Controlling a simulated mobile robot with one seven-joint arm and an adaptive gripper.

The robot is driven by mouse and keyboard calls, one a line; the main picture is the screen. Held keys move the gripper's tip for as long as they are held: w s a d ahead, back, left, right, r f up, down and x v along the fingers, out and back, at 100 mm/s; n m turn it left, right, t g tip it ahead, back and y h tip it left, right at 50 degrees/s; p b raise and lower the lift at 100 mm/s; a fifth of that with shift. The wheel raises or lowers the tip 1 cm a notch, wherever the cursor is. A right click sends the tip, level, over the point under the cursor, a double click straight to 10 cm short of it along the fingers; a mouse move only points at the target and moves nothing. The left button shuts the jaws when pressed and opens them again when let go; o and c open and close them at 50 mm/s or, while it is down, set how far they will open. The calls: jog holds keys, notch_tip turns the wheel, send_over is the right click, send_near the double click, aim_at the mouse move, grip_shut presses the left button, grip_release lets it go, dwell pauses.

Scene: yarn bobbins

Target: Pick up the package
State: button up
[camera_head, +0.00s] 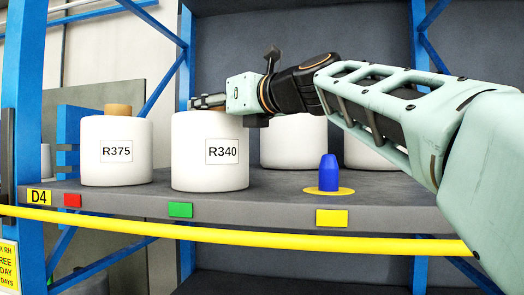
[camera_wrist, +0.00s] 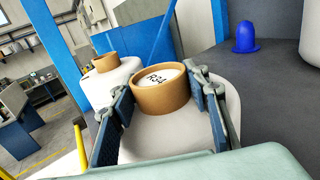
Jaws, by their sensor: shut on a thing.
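The package is not named by any label, but a white yarn bobbin marked R340 (camera_head: 205,165) stands upright on the shelf in the head view. My gripper (camera_head: 208,101) is at its top. In the wrist view my gripper (camera_wrist: 165,100) has its two fingers on either side of the bobbin's brown core (camera_wrist: 165,97), which carries a label reading R34. The fingers are shut on this core. The bobbin's white yarn body (camera_wrist: 160,138) shows below the fingers. In the head view the core is hidden behind my gripper.
Another bobbin, R375 (camera_head: 115,160), stands to the left with a brown core. Two more white bobbins (camera_head: 293,142) stand behind, partly covered by my arm. A blue cone (camera_head: 328,173) stands on a yellow disc. A yellow bar (camera_head: 230,234) runs along the shelf's (camera_head: 275,205) front.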

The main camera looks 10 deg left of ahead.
grip_shut()
jog(key=shift+r, duration=0.25)
jog(key=shift+r, duration=0.1)
notch_tip(320, 180, up, 10)
jog(key=p, duration=0.5)
dwell(0.4)
